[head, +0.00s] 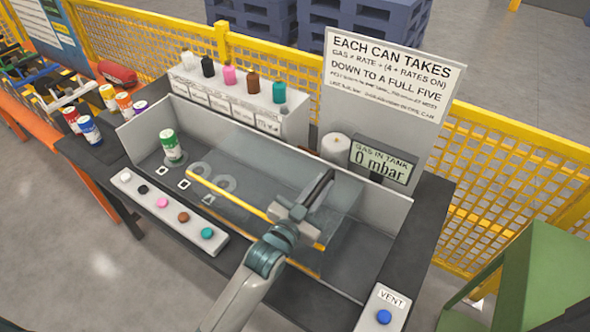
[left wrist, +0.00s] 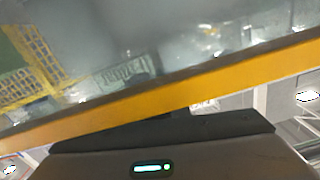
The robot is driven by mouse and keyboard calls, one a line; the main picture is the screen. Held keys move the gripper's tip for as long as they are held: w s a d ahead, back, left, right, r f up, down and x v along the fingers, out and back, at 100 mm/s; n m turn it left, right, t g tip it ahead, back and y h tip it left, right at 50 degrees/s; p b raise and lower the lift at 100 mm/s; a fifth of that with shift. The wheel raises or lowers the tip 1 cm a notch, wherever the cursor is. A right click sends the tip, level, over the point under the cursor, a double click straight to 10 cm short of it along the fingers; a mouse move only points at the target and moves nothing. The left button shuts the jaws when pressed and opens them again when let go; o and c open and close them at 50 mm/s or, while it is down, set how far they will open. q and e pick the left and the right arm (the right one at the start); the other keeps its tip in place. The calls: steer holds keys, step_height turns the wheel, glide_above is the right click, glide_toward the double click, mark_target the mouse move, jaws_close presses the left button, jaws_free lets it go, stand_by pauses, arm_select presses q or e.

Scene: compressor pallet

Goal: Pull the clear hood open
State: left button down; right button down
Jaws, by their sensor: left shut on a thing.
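The clear hood (head: 240,155) is a see-through sheet over the bay in the middle of the bench, with a yellow bar (head: 225,196) along its front edge. My left gripper (head: 290,212) is at the right part of this bar and shut on it. In the left wrist view the yellow bar (left wrist: 200,84) runs slantwise right across, just beyond the dark gripper body. The gripper and forearm hide part of the bar and of the bay behind. A green-and-white can (head: 172,148) stands in the bay at the left. My right gripper is not in view.
A strip with several coloured buttons (head: 165,212) lies along the front left. A vent button box (head: 383,311) is at the front right. A gauge (head: 381,163) reading 0 mbar and a tall sign (head: 385,100) stand behind. Several loose cans (head: 90,130) are at left.

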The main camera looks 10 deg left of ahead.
arm_select(q)
steer(key=s+d, duration=0.3)
steer(key=d, duration=0.6)
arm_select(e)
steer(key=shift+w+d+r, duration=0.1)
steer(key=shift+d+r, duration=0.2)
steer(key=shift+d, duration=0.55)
arm_select(q)
steer(key=shift+s, duration=0.1)
steer(key=c, duration=1.8)
jaws_free()
steer(key=shift+o, duration=0.4)
steer(key=shift+s+a, duration=0.1)
steer(key=shift+a, duration=0.05)
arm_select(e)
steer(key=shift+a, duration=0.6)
